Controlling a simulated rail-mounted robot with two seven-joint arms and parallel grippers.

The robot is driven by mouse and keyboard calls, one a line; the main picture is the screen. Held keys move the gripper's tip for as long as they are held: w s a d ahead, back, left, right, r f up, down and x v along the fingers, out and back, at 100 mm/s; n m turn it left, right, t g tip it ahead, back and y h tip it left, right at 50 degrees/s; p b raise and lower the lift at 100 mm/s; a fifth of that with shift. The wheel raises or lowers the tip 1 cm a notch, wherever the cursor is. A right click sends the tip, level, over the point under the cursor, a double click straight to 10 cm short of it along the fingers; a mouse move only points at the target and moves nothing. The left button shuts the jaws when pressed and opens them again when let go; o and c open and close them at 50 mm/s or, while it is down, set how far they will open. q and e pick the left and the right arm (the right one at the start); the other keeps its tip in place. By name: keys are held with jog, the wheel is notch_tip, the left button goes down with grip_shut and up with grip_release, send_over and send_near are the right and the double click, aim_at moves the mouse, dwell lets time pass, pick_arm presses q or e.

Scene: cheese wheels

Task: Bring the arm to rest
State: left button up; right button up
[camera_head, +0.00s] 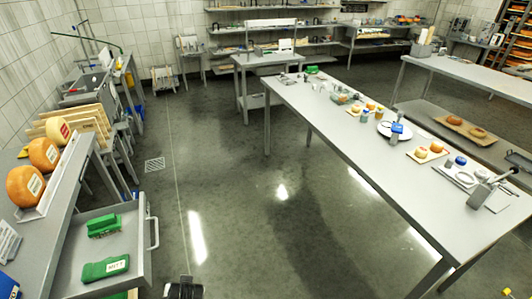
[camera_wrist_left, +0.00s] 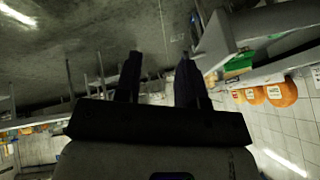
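My left gripper (camera_wrist_left: 158,85) is open in the left wrist view. Its two dark fingers stand apart with nothing between them. In the head view a dark piece (camera_head: 183,290) shows at the bottom edge, likely part of this gripper, mostly cut off.
An open drawer (camera_head: 135,240) juts out at the left, holding a green block (camera_head: 104,225) and a green labelled block (camera_head: 105,268). A long grey table (camera_head: 345,130) with cheeses, plates and jars runs along the right. The floor (camera_head: 235,210) between is clear.

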pick_arm(q)
jog(key=s+d+r+m+t+h, duration=0.1)
jog(key=s+d+r+h, duration=0.1)
jog(key=s, duration=0.5)
jog(key=s+d+r+m+t+h, duration=0.1)
jog(key=s+d+r+h, duration=0.15)
jog(key=s, duration=0.45)
jog(key=s+a+f+m+g, duration=0.1)
jog(key=s+f+g, duration=0.1)
jog(key=s+f, duration=0.3)
jog(key=s+a+f+g, duration=0.1)
jog(key=s+f, duration=0.2)
jog(key=s, duration=0.5)
notch_tip(320, 180, up, 36)
jog(key=p, duration=3.6)
notch_tip(320, 180, down, 53)
jog(key=b, duration=5.2)
jog(key=shift+s+d+g+b, duration=0.2)
jog(key=shift+d+g+b, duration=0.1)
jog(key=shift+b, duration=0.1)
jog(key=shift+r, duration=0.1)
